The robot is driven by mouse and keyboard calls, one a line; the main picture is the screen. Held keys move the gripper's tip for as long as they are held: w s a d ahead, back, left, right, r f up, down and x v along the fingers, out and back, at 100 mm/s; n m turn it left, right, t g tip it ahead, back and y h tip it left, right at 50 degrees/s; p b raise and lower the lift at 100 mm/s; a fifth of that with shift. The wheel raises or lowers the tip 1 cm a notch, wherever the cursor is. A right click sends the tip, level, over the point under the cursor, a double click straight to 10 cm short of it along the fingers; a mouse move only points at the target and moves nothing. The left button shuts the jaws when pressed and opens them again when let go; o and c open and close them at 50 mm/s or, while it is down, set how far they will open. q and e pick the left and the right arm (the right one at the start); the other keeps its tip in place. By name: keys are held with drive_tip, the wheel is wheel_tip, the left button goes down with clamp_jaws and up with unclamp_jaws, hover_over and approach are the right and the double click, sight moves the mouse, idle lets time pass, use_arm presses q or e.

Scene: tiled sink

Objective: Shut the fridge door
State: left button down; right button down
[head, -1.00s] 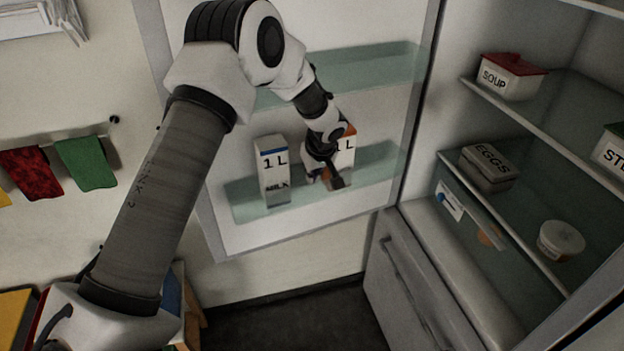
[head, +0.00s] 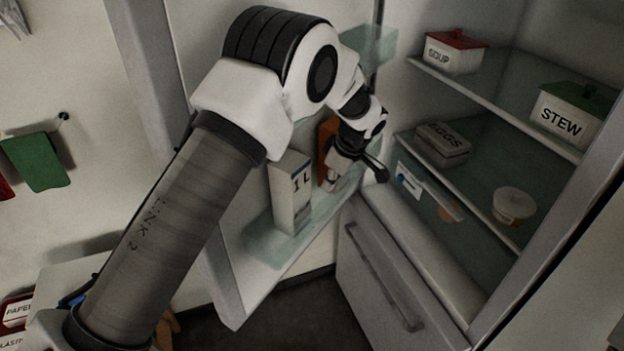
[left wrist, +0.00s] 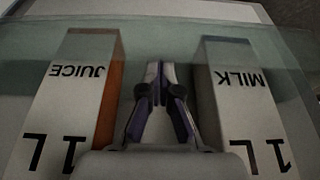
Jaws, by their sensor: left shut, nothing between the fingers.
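The fridge door (head: 262,290) stands open on the left of the fridge, its inner side with glass shelves facing right. My left arm reaches across it. My left gripper (head: 355,172) is shut and empty, beside the cartons on the door's lower shelf. In the left wrist view the gripper (left wrist: 157,80) sits between the juice carton (left wrist: 75,100) and the milk carton (left wrist: 240,100). In the head view the milk carton (head: 290,195) stands upright and the orange-sided juice carton (head: 326,140) is partly hidden by the gripper. My right gripper is not in view.
The fridge interior holds a soup box (head: 453,52), a stew box (head: 572,112), an egg box (head: 443,143) and a round tub (head: 513,205) on its shelves. A drawer (head: 385,275) is below. A green cloth (head: 37,160) hangs on the left wall.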

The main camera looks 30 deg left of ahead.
use_arm(q)
drive_tip(key=shift+w+d+n, duration=0.2)
drive_tip(key=shift+d+n, duration=0.05)
drive_tip(key=shift+d, duration=0.45)
drive_tip(key=shift+w+d+n, duration=0.15)
drive_tip(key=shift+d+n, duration=0.1)
drive_tip(key=shift+d, duration=0.4)
drive_tip(key=shift+r, duration=0.15)
drive_tip(key=v, duration=1.1)
drive_tip(key=shift+w+d+r, duration=0.15)
drive_tip(key=shift+w+r, duration=0.05)
drive_tip(key=shift+r, duration=0.05)
